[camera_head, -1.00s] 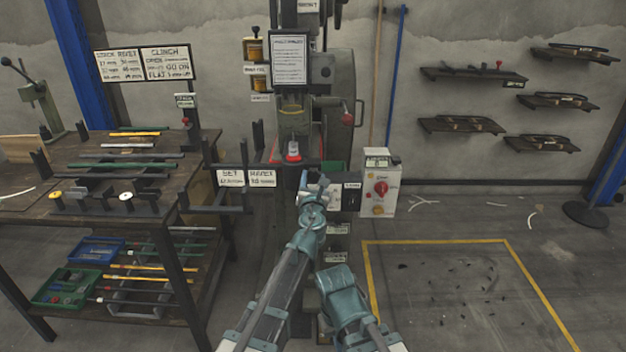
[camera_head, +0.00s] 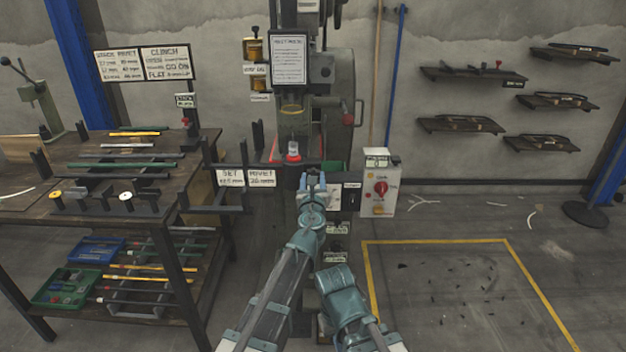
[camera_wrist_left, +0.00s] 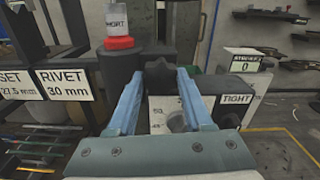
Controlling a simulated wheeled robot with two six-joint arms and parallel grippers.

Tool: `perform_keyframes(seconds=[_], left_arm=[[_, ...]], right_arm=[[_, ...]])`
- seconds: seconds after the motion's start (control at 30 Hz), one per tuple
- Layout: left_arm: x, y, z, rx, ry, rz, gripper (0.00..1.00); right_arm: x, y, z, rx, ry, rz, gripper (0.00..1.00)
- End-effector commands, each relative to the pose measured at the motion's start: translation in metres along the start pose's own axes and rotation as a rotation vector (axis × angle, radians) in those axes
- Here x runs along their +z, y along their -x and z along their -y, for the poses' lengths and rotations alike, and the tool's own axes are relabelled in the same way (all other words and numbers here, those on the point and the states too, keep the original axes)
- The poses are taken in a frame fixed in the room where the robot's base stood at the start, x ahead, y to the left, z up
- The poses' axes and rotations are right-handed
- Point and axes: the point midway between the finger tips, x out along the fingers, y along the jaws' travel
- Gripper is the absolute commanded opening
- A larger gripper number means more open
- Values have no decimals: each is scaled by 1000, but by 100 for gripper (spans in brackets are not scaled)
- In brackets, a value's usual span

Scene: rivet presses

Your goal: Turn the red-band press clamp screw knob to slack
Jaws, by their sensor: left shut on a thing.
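The press (camera_head: 330,95) stands at the middle of the head view. A red band (camera_head: 293,158) circles its lower tool; this band also shows in the left wrist view (camera_wrist_left: 120,43) under a white part with a partly readable label. My left gripper (camera_head: 312,178) is at the press front, below the red band. In the left wrist view, a dark lobed knob (camera_wrist_left: 160,76) sits between the fingertips of my left gripper (camera_wrist_left: 160,73), which is shut on it. A "TIGHT" label (camera_wrist_left: 236,99) is right of the knob. My right gripper's fingers do not show.
A grey control box (camera_head: 380,188) with a red knob stands close right of the left gripper. "SET" and "RIVET" cards (camera_head: 246,178) are on its left. A workbench (camera_head: 150,200) with rods and bins is at the left. The yellow-outlined floor (camera_head: 450,280) is largely clear.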

Motion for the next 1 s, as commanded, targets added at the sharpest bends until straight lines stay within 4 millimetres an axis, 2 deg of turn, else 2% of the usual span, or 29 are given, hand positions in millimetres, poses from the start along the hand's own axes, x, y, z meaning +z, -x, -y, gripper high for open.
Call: perform_keyframes(seconds=[1.0], left_arm=[[0, 0, -1, 0, 967, 0, 0]], right_arm=[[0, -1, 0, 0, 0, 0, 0]])
